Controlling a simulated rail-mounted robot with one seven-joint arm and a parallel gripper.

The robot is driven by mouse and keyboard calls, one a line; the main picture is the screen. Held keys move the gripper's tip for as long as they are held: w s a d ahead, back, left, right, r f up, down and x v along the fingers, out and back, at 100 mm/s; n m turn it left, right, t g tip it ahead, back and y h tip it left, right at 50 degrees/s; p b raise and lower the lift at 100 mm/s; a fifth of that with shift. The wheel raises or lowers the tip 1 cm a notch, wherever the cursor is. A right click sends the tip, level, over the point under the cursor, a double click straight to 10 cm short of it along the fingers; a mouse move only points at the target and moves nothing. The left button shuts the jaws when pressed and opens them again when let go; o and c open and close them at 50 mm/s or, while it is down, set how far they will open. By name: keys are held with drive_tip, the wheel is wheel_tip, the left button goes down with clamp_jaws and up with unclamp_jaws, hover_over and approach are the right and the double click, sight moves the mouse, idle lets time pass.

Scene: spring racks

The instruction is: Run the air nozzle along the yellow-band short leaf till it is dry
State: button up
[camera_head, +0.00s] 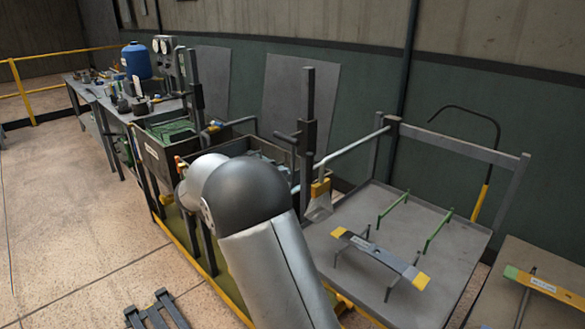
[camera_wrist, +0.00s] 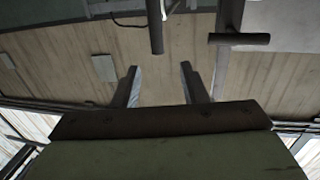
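A short grey leaf (camera_head: 376,252) with yellow ends and a white label rests on thin dark supports on the grey drain table. A black hooked tube (camera_head: 482,120) with a yellow lower part stands behind the table's right side; it may be the air nozzle, but I cannot tell. My gripper (camera_wrist: 158,68) shows in the wrist view with its two fingers apart and nothing between them. In the head view my arm covers the middle, and the gripper is hidden. The leaf cannot be made out in the wrist view.
Two green rods (camera_head: 438,230) stand on the drain table (camera_head: 340,290) behind the leaf. Another leaf (camera_head: 545,286) with a green end lies at the right edge. Dark tanks (camera_head: 155,158) and a grey post (camera_head: 307,130) stand beside my arm. A dark T-shaped bar (camera_wrist: 240,39) shows in the wrist view.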

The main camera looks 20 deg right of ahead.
drive_tip(key=a, duration=0.5)
drive_tip(key=shift+s+a+b, duration=0.3)
drive_tip(key=shift+s+a, duration=0.1)
idle(0.5)
